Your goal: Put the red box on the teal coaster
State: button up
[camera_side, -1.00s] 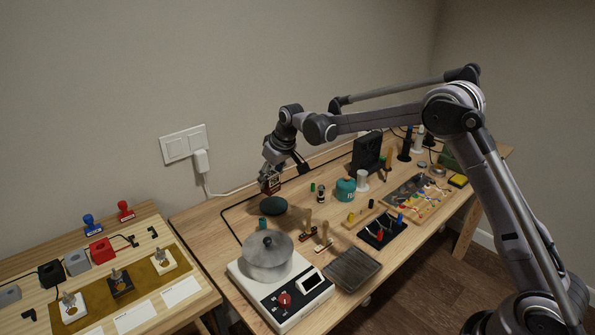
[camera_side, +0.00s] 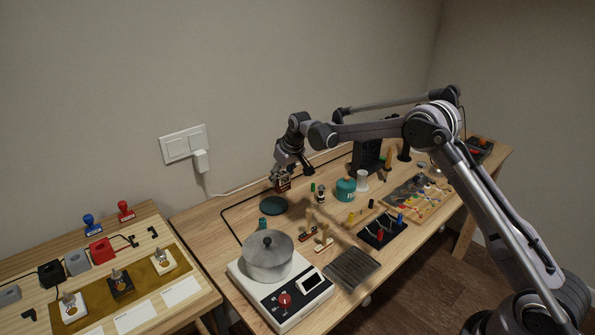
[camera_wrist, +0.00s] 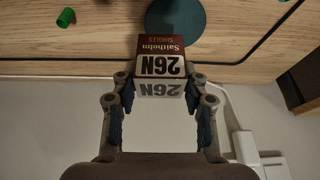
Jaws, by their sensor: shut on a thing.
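The red box (camera_wrist: 161,55) is a small dark-red carton with a white label reading "26N", seen in the wrist view between my gripper's fingers (camera_wrist: 161,92). In the side view the box (camera_side: 282,186) hangs in my gripper (camera_side: 283,174), which is shut on it. The teal coaster (camera_side: 273,206) is a dark round disc lying on the table, a little below and left of the box in the side view. In the wrist view the coaster (camera_wrist: 176,18) shows just beyond the box, partly cut off by the frame's top edge. The box appears to be above the table; the exact gap cannot be told.
A small green cylinder (camera_wrist: 66,17) stands near the coaster. A pot (camera_side: 268,256) sits on a white hotplate (camera_side: 262,300) in front. Brushes (camera_side: 322,236) and a teal round container (camera_side: 345,190) are to the right. The wall is close behind.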

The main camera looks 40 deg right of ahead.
jog(key=shift+w+a+f, duration=0.4)
jog(key=shift+a+f, duration=0.05)
jog(key=shift+a, duration=0.15)
jog(key=shift+w+a+f, duration=0.35)
jog(key=shift+a+f, duration=0.05)
jog(key=shift+a, duration=0.15)
jog(key=shift+f, duration=2)
jog(key=shift+f, duration=0.15)
jog(key=o, duration=1.2)
